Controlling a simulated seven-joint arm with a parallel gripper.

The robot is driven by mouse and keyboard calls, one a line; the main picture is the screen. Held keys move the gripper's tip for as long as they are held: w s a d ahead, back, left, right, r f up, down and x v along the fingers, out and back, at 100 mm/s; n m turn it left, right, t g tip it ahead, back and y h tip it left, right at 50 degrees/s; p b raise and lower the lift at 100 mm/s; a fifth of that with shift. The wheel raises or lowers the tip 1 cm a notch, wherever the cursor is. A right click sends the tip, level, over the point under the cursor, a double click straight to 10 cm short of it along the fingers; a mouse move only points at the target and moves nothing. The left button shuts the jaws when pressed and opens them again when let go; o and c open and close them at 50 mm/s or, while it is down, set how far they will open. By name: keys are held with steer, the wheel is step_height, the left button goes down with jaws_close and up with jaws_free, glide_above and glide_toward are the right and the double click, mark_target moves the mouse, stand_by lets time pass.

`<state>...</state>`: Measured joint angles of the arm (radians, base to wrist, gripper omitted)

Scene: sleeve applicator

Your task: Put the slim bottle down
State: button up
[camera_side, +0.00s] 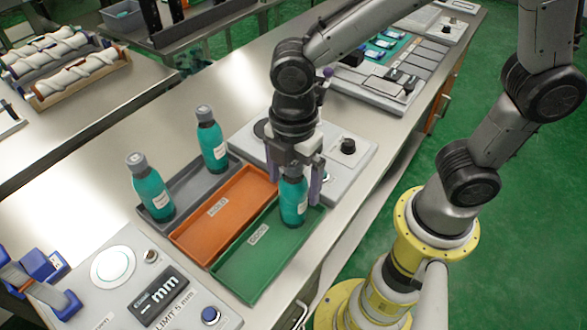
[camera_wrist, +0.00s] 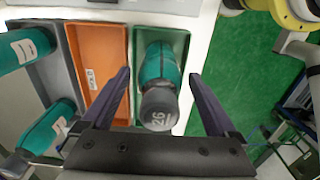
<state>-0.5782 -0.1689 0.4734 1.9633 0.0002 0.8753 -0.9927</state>
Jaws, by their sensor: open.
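The slim bottle (camera_side: 293,202), teal with a white label, stands upright at the far end of the green tray (camera_side: 250,262). In the wrist view the bottle (camera_wrist: 158,88) shows its dark grey cap towards me. My gripper (camera_side: 296,190) is around the bottle's upper part, one finger on each side. In the wrist view my gripper (camera_wrist: 158,78) is open, with a gap between each finger and the bottle. The top of the bottle is hidden by my gripper in the side view.
An empty orange tray (camera_side: 222,212) lies beside the green one. A grey tray (camera_side: 188,186) beyond holds two more teal bottles (camera_side: 152,188) (camera_side: 211,140). A gauge panel (camera_side: 125,275) is at the near end; a device with a black knob (camera_side: 348,147) is behind.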

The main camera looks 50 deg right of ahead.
step_height(320, 180, up, 12)
steer(key=shift+r, duration=0.15)
steer(key=s+d+m+t, duration=0.2)
steer(key=s+d+m, duration=0.2)
steer(key=d+m, duration=0.4)
steer(key=s+d+f+m+t, duration=0.1)
steer(key=s+d+m+t, duration=0.2)
steer(key=d+m, duration=0.5)
steer(key=shift+s+f+m+t, duration=0.3)
steer(key=shift+s+m, duration=0.25)
steer(key=shift+m, duration=0.45)
